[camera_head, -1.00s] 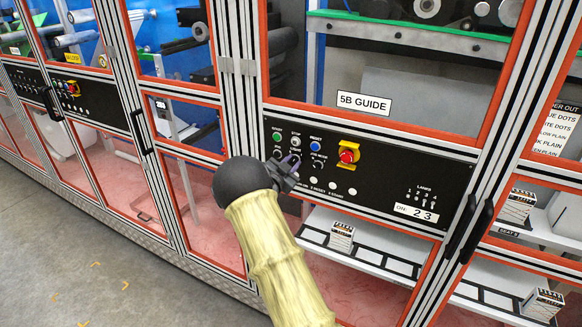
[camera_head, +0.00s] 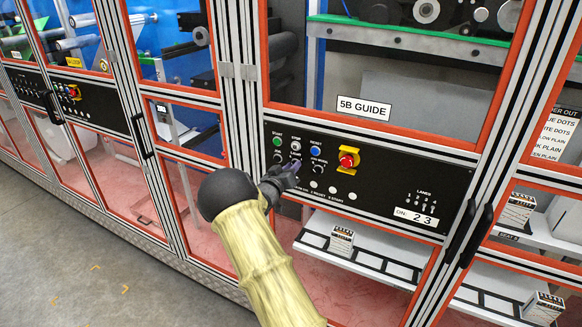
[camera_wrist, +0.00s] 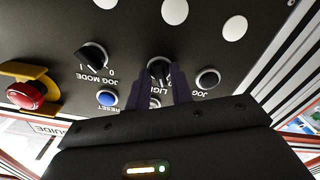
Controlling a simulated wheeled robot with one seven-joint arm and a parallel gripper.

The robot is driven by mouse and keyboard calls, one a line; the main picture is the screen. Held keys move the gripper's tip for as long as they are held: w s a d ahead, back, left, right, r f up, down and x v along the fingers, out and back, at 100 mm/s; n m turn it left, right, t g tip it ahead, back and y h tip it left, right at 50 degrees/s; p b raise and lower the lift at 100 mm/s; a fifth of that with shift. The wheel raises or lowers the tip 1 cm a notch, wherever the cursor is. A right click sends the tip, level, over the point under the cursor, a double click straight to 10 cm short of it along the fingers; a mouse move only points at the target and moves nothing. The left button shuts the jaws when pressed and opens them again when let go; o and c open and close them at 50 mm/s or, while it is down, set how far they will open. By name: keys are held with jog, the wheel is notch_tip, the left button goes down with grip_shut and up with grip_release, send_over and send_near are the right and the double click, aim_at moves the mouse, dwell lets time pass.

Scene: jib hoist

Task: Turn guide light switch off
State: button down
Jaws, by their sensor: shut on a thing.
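The guide light switch (camera_wrist: 159,68) is a black rotary knob with a pale ring on the black control panel (camera_head: 395,180). In the wrist view the panel shows upside down, and the label by this knob is partly covered; "LIG" and a "0" can be read. My gripper (camera_wrist: 158,80) has its two dark fingers on either side of the knob, shut on it. The knob's pointer direction is hidden between the fingers. In the head view my gripper (camera_head: 287,178) is at the panel's left part and covers most of the switch.
A similar jog mode knob (camera_wrist: 92,56), a blue reset button (camera_wrist: 107,98) and a red emergency stop (camera_wrist: 25,95) on a yellow plate are close by. A jog button (camera_wrist: 207,78) is on the other side. Door handles (camera_head: 470,228) stand out right of the panel.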

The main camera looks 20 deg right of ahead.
jog(key=n+p, duration=0.1)
jog(key=n, duration=0.2)
jog(key=shift+a+n, duration=0.1)
jog(key=shift+n, duration=0.2)
dwell(0.4)
jog(key=c, duration=1.3)
grip_release()
jog(key=shift+o, duration=0.2)
jog(key=b+v, duration=0.5)
jog(key=v, duration=1.2)
jog(key=shift+b, duration=0.4)
jog(key=shift+s+a+f, duration=0.1)
jog(key=shift+s+a, duration=0.05)
